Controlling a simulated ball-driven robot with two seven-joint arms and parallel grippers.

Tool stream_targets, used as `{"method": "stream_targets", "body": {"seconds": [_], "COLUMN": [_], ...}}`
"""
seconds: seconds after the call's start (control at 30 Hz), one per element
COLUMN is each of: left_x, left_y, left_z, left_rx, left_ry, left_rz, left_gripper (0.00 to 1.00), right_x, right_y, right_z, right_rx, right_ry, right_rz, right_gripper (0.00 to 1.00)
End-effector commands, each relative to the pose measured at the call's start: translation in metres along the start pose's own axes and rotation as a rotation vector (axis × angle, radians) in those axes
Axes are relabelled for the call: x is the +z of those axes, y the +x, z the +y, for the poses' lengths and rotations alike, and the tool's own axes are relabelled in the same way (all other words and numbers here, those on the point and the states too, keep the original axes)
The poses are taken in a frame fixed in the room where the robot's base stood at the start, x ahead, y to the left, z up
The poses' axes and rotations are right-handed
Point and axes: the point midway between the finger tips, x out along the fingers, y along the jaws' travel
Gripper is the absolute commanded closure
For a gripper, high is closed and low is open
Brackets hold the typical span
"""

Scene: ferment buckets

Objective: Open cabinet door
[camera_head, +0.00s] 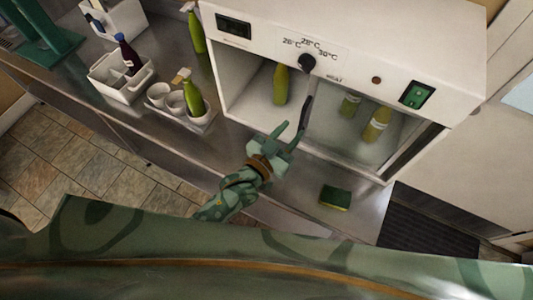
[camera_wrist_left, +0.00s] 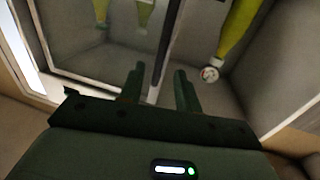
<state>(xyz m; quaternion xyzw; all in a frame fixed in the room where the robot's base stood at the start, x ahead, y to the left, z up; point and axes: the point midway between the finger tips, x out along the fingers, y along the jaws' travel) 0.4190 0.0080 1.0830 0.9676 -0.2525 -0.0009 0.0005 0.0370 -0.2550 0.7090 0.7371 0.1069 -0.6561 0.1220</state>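The white heated cabinet (camera_head: 345,35) stands at the back of the counter, with its left half open and its right half behind a glass door (camera_head: 345,130). A dark upright strip (camera_head: 306,113) runs along the door's left edge. My left gripper (camera_head: 288,131) is in front of the cabinet, close to this strip. In the left wrist view its two fingers (camera_wrist_left: 159,88) are apart, and the door's edge (camera_wrist_left: 166,48) shows between them. I cannot tell whether they touch it. My right gripper is not in view.
A green bottle (camera_head: 281,84) stands inside the open half, and yellow-green bottles (camera_head: 376,126) show behind the glass. A green-and-yellow sponge (camera_head: 335,197) lies on the counter in front. A white caddy (camera_head: 122,78), cups and bottles stand at left.

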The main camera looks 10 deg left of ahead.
Motion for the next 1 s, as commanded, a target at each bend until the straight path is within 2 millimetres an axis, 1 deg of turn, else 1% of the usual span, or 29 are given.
{"method": "stream_targets", "body": {"seconds": [0.03, 0.2, 0.3, 0.43, 0.6, 1.0], "left_x": [0.001, 0.002, 0.002, 0.002, 0.001, 0.001], "left_y": [-0.016, -0.063, -0.086, -0.107, -0.12, -0.12], "left_z": [0.0, 0.0, 0.0, 0.0, 0.0, 0.0], "left_rx": [0.001, 0.0, 0.0, 0.0, 0.0, 0.0], "left_ry": [0.0, 0.0, 0.0, 0.0, 0.0, 0.0], "left_rz": [-0.004, -0.004, -0.004, -0.004, -0.002, -0.001], "left_gripper": [0.67, 0.67, 0.67, 0.67, 0.67, 0.67], "right_x": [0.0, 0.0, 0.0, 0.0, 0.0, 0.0], "right_y": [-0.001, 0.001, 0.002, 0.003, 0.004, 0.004], "right_z": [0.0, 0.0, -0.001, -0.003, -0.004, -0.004], "right_rx": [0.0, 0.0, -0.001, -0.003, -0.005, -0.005], "right_ry": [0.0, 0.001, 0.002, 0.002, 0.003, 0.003], "right_rz": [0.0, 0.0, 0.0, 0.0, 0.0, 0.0], "right_gripper": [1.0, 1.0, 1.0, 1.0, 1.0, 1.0]}}
